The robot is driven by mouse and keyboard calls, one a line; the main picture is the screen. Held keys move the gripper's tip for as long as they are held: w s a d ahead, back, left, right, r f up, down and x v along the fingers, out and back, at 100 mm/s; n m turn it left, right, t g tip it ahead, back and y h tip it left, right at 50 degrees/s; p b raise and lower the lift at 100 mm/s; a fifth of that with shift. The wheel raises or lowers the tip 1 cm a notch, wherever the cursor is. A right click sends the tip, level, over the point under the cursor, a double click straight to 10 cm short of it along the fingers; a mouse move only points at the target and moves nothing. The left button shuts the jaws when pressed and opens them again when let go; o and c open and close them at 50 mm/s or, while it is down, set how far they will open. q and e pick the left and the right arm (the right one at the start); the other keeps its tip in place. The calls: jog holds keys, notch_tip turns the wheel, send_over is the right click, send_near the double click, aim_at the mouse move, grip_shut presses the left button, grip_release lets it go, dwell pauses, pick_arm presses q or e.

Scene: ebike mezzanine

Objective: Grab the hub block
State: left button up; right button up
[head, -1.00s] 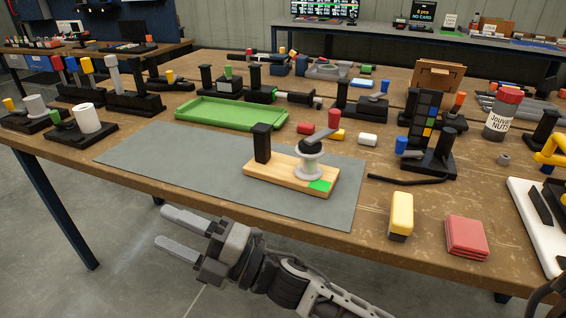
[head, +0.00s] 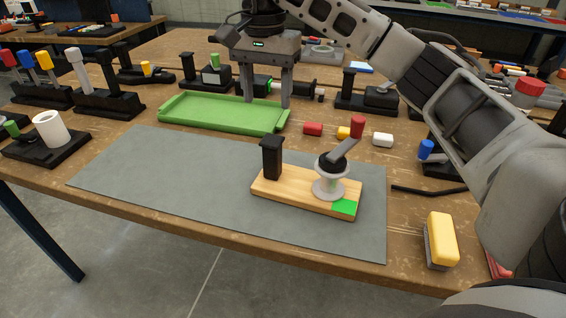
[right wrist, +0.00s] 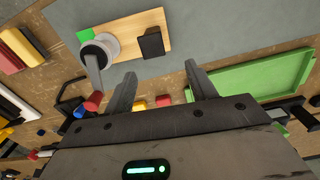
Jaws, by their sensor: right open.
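The hub block is a light wooden base (head: 290,195) on the grey mat (head: 160,165). It carries a black upright post (head: 271,160), a pale spool-like hub (head: 331,186) with a grey crank and red knob (head: 357,127), and a green patch (head: 344,206). In the right wrist view, the wooden base (right wrist: 126,34) lies beyond the fingertips. My right gripper (head: 267,100) is open and empty, fingers pointing down, behind the base near the green tray. Its spread fingers also show in the right wrist view (right wrist: 160,80). My left gripper is not in view.
The green tray (head: 215,127) lies behind the mat, close to my right fingers. Small red (head: 313,129) and white (head: 382,139) cylinders lie behind the base. A yellow brush-like block (head: 441,240) stands at front right. The mat's left part is clear.

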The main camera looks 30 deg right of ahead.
aim_at(272, 139)
jog(key=f, duration=0.1)
jog(key=s+f, duration=0.1)
jog(key=f, duration=0.1)
jog(key=f+b, duration=0.1)
jog(key=f, duration=0.1)
jog(key=shift+s, duration=0.25)
notch_tip(272, 139, down, 4)
jog(key=shift+r+p, duration=0.1)
jog(key=shift+p, duration=0.2)
jog(key=shift+f, duration=0.5)
jog(key=f+p, duration=0.1)
jog(key=f, duration=0.3)
jog(key=shift+d+f, duration=0.2)
jog(key=shift+f, duration=0.35)
jog(key=c, duration=1.1)
jog(key=shift+w+r, duration=0.1)
grip_shut()
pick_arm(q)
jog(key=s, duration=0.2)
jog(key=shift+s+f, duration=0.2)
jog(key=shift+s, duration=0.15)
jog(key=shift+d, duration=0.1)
pick_arm(e)
jog(key=shift+r, duration=0.1)
